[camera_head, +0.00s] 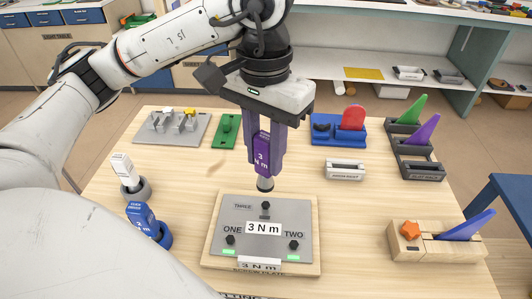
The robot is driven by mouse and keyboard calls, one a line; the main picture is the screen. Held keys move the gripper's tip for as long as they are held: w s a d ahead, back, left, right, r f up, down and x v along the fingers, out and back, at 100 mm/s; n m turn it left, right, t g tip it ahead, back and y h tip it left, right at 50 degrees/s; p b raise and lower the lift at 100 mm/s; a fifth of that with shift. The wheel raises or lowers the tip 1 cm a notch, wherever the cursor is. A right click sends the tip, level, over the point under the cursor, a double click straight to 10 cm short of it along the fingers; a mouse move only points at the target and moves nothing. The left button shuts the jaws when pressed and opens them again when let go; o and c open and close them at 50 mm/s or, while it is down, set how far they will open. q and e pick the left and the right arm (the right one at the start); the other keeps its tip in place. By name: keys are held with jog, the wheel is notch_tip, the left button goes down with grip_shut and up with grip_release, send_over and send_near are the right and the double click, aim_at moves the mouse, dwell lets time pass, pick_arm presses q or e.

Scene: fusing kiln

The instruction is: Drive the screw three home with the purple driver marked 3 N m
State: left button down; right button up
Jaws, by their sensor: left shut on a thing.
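The purple driver (263,158), with a "3 N m" label, is held upright in my left gripper (265,145), whose fingers are shut on it. The driver's dark tip is just above the back edge of the screw plate (309,231). Screw three (265,206) stands near the label THREE, a little in front of the driver tip. The tip looks apart from it. Screws one (230,240) and two (294,245) sit at the front, each near a green mark. A "3 N m" label lies mid-plate. My right gripper is not in view.
A white driver (124,172) and a blue driver (141,217) stand in round holders at the left. Grey and green trays (172,128), a blue holder (322,125), a dark rack (420,170) and a wooden block (405,250) surround the plate. Bare tabletop lies between.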

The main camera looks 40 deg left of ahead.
aim_at(265, 183)
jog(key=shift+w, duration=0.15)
